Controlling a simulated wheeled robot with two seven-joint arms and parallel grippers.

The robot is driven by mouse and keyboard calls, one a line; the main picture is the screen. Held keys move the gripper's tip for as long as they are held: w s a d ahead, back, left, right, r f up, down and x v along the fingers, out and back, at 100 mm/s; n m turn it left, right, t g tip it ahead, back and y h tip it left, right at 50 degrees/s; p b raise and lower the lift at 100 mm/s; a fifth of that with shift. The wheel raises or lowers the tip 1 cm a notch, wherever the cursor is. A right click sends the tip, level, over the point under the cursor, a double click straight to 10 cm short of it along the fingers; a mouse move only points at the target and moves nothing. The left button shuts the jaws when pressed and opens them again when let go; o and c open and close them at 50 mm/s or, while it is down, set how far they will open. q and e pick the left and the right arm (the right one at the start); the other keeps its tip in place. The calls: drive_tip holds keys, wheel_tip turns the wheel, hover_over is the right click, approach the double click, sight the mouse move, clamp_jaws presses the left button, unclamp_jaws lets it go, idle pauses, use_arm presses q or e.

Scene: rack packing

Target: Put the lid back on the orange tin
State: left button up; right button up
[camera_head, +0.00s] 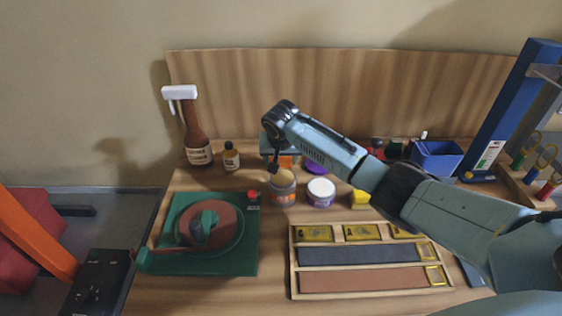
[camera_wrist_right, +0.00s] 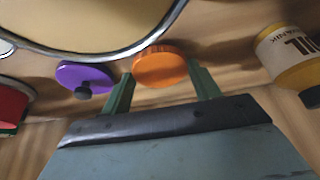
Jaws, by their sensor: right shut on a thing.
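The orange lid (camera_wrist_right: 160,66) sits between the fingers of my right gripper (camera_wrist_right: 160,70) in the right wrist view, and the fingers are shut on its sides. In the head view the lid (camera_head: 287,161) shows partly, behind the open tin (camera_head: 284,196), which has an orange label. My right gripper (camera_head: 274,163) is low there, just behind the tin. The tin's metal rim and tan contents fill the top of the wrist view (camera_wrist_right: 90,22), close to the lid. I cannot tell whether the lid touches the table. My left gripper is not in view.
A purple lid (camera_wrist_right: 85,78) lies beside the orange one. A white-topped purple-labelled jar (camera_head: 320,193) stands right of the tin. A yellow oil bottle (camera_head: 231,157) stands at the left. A green turntable (camera_head: 245,255) and a wooden rack (camera_head: 293,270) occupy the front.

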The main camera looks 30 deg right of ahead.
wheel_tip(320, 180, up, 9)
drive_tip(key=shift+p, duration=0.3)
drive_tip(key=shift+f, duration=0.1)
drive_tip(key=s+a, duration=0.1)
drive_tip(key=s, duration=0.1)
drive_tip(key=s+a+n, duration=0.1)
drive_tip(key=s+a, duration=0.1)
drive_tip(key=s+a+n+y+b, duration=0.1)
drive_tip(key=s, duration=0.1)
drive_tip(key=shift+s+a+r, duration=0.3)
drive_tip(key=shift+s+a, duration=0.05)
drive_tip(key=shift+a, duration=0.05)
drive_tip(key=s+a+r+n+y+b, duration=0.1)
drive_tip(key=s+a+n, duration=0.2)
drive_tip(key=s, duration=0.8)
drive_tip(key=shift+s+a, duration=0.15)
drive_tip(key=shift+a, duration=0.45)
drive_tip(key=shift+r, duration=0.1)
